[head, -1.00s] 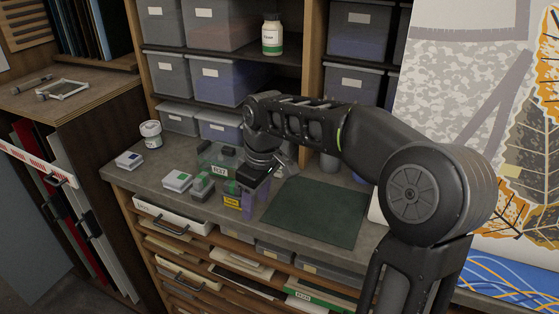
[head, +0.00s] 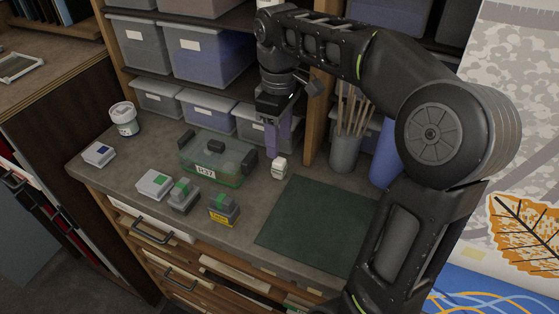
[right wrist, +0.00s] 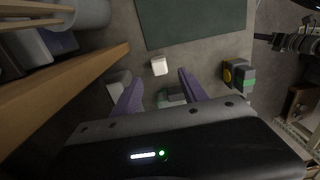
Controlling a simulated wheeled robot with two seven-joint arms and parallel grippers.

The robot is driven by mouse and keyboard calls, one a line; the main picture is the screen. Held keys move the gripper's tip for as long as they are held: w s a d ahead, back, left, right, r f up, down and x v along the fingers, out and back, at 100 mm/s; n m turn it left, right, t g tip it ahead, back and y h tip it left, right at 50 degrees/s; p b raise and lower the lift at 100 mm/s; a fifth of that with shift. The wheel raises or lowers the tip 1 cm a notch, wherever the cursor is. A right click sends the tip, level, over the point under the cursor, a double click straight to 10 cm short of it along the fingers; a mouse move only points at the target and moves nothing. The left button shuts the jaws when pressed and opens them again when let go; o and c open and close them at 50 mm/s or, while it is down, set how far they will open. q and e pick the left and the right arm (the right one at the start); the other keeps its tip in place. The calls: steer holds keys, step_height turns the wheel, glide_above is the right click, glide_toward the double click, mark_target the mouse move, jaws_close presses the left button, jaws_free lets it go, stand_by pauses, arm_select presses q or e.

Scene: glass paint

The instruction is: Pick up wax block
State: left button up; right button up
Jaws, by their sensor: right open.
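A small white block (head: 280,167), which looks like the wax block, stands on the grey bench between the green clear bin and the dark green mat. It also shows in the right wrist view (right wrist: 159,66), beyond the fingertips and between their lines. My right gripper (head: 271,153) is open and empty, its purple fingers pointing down close to the block in the head view. In the right wrist view the two fingers (right wrist: 160,75) are spread apart, with nothing between them. My left gripper is not in view.
A dark green mat (head: 315,226) lies clear on the right. A cup of sticks (head: 346,154) and a shelf post stand behind.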

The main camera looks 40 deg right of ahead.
mark_target(279, 160)
steer(key=shift+f+b, duration=1.2)
steer(key=shift+f, duration=0.2)
steer(key=shift+f, duration=0.25)
steer(key=shift+f+p, duration=0.7)
steer(key=shift+f, duration=1.6)
steer(key=shift+c, duration=0.3)
jaws_close()
